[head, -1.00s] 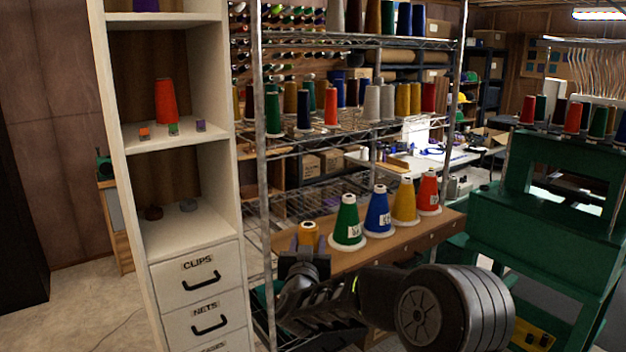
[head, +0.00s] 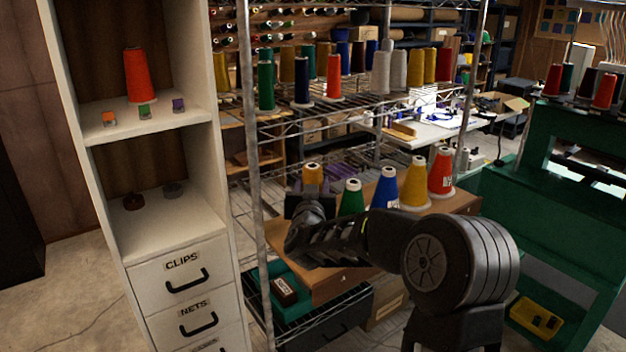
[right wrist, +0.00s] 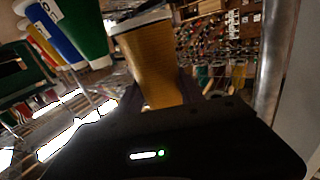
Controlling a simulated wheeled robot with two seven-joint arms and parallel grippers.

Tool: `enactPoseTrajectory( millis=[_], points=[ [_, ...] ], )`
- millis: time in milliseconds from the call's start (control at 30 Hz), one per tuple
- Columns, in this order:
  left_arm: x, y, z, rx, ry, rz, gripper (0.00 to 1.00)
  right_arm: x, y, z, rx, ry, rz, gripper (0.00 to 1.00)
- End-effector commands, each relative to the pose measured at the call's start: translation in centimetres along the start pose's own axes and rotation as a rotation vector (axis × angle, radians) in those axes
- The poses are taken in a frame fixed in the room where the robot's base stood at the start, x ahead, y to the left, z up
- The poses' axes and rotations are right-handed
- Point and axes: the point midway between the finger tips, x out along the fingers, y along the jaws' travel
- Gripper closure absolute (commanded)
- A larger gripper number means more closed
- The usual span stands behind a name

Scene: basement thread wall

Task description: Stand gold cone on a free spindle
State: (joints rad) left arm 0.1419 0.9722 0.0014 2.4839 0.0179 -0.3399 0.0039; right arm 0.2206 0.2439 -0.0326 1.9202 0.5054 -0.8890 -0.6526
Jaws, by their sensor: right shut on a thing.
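A gold cone (head: 313,175) with a white top is gripped in my right gripper (head: 311,192), left of the row of cones in the head view. In the right wrist view the gold cone (right wrist: 152,62) sits between the two fingers (right wrist: 160,92), its wide white rim away from the palm. A green cone (head: 351,198), a blue cone (head: 385,188), another gold cone (head: 415,187) and an orange-red cone (head: 441,174) stand on a wooden board (head: 325,284). I cannot make out a bare spindle. My left gripper is not in view.
A wire rack post (head: 251,130) rises close left of my gripper. Wire shelves with thread cones (head: 303,82) stand behind. A white cabinet (head: 218,215) is at left, a green machine (head: 560,175) at right. A green tray (head: 290,310) lies below the board.

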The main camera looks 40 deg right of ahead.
Motion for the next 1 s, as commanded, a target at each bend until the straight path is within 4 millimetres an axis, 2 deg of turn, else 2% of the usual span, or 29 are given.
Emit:
enactPoseTrajectory(
  millis=[267, 467, 1000],
  points=[
    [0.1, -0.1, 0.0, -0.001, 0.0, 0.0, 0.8, 0.0, 0.0, 0.1, 0.0, 0.001, 0.0, 1.0],
    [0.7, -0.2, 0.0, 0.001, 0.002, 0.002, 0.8, 0.0, 0.0, 1.0, 0.0, 0.001, 0.0, 1.0],
    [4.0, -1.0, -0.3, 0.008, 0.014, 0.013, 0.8, 0.0, 0.2, 6.6, 0.0, 0.0, -0.001, 1.0]
  ],
)
